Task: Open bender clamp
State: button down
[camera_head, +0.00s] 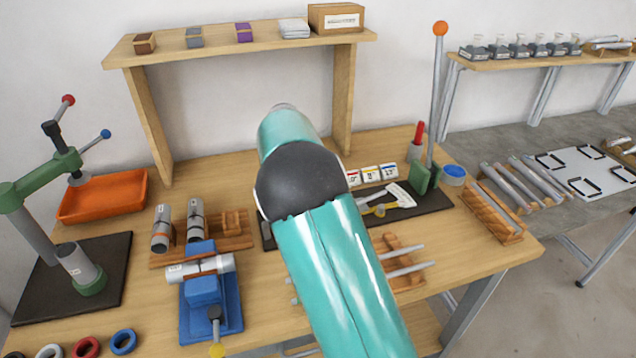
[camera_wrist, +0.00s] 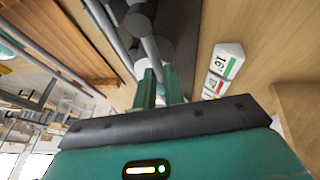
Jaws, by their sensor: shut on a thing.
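The bender is a dark green bracket (camera_head: 424,178) with a tall grey lever and an orange ball (camera_head: 440,28), at the back right of the bench. A red grip (camera_head: 419,132) stands upright beside it. In the head view my arm hides my gripper. In the wrist view my gripper (camera_wrist: 160,88) is shut at the bender clamp, its dark palm bar across the middle. Two dark green pieces and grey round parts (camera_wrist: 158,45) are close in front of it. The exact contact is hidden, and I cannot tell how far the clamp stands open.
Numbered white cards (camera_head: 370,175) stand close beside the bender, also in the wrist view (camera_wrist: 224,68). A wooden tube rack (camera_head: 492,212) is to the right. A blue vise (camera_head: 205,292) and a green press (camera_head: 45,180) are left. A shelf (camera_head: 240,36) spans the back.

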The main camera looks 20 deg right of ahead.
jog(key=shift+s+d+r+m, duration=0.15)
jog(key=shift+d+r+m, duration=0.25)
jog(key=shift+d, duration=0.1)
jog(key=c, duration=1.5)
grip_release()
jog(key=shift+s, duration=0.1)
jog(key=shift+a+f, duration=0.2)
jog(key=shift+a, duration=0.05)
jog(key=v, duration=1.3)
jog(key=shift+w+r, duration=0.3)
jog(key=shift+r, duration=0.05)
